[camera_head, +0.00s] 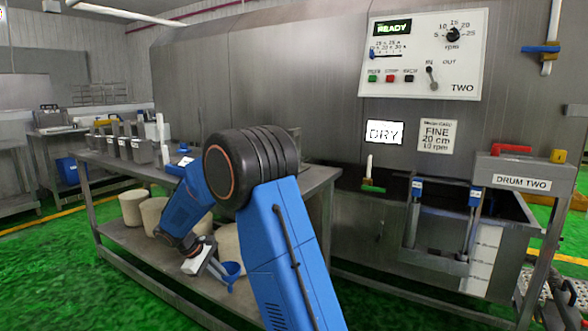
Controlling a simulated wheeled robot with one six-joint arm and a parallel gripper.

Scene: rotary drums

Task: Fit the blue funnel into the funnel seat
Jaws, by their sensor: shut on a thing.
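A small blue funnel (232,269) is at the end of my gripper (221,275), low in the left-middle of the head view. My gripper is shut on the funnel and holds it in front of the steel table's lower shelf. The funnel's spout is too small to make out clearly. I cannot pick out the funnel seat with certainty in this view. My blue arm hides part of the table and the floor.
A steel table (309,179) carries several grey containers (142,151); several cream drums (153,213) stand on its lower shelf. At right are the DRUM TWO tank (516,245), a steel frame and a control panel (423,55) reading READY. Green floor shows at left.

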